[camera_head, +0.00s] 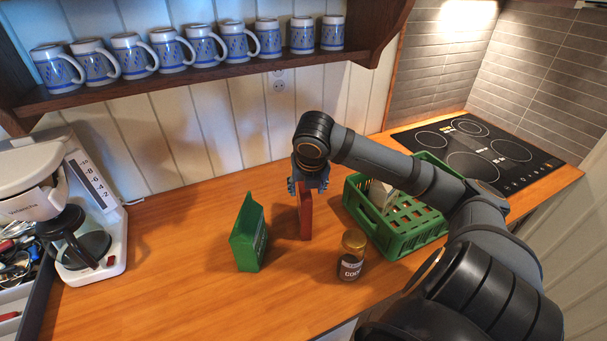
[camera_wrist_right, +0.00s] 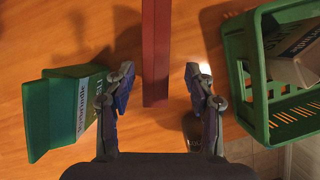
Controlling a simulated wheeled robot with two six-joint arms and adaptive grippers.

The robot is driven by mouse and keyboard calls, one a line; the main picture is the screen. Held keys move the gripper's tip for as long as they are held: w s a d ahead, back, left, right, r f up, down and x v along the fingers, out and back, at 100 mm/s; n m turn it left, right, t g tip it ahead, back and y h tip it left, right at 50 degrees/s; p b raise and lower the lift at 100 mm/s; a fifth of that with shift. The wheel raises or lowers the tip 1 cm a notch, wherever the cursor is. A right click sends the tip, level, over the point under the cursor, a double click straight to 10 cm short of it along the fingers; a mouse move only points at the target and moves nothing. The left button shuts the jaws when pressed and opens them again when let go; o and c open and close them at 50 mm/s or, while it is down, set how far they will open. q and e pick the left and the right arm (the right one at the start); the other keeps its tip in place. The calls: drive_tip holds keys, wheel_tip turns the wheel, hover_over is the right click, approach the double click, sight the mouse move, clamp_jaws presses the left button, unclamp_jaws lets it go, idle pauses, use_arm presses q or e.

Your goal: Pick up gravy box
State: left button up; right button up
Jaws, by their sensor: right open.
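A narrow upright red box (camera_head: 305,220) stands on the wooden counter; I take it to be the gravy box, though no label on it is readable. My right gripper (camera_head: 307,186) is over its top, pointing down. In the right wrist view the red box (camera_wrist_right: 156,40) lies between the two open fingers of the right gripper (camera_wrist_right: 158,78), with a gap on each side. The fingers hide part of the box top in the head view. My left gripper is not in view.
A green carton (camera_head: 249,238) stands left of the red box. A brown-lidded jar (camera_head: 351,258) stands in front right. A green crate (camera_head: 400,242) holding a pale package is close on the right. A coffee maker (camera_head: 105,250) is far left, a hob (camera_head: 475,150) back right.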

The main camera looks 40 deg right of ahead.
drive_tip(key=shift+w+f, duration=0.6)
drive_tip(key=shift+f, duration=0.15)
drive_tip(key=x, duration=0.4)
drive_tip(key=shift+d+f+p, duration=0.15)
drive_tip(key=shift+f+p, duration=0.05)
drive_tip(key=shift+p, duration=0.2)
drive_tip(key=shift+f, duration=0.1)
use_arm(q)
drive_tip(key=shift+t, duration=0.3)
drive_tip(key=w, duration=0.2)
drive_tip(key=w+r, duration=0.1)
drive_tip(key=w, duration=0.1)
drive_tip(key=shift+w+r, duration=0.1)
use_arm(e)
drive_tip(key=shift+w+f, duration=0.1)
drive_tip(key=shift+f, duration=0.1)
drive_tip(key=shift+c, duration=0.3)
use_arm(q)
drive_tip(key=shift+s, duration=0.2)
use_arm(e)
clamp_jaws()
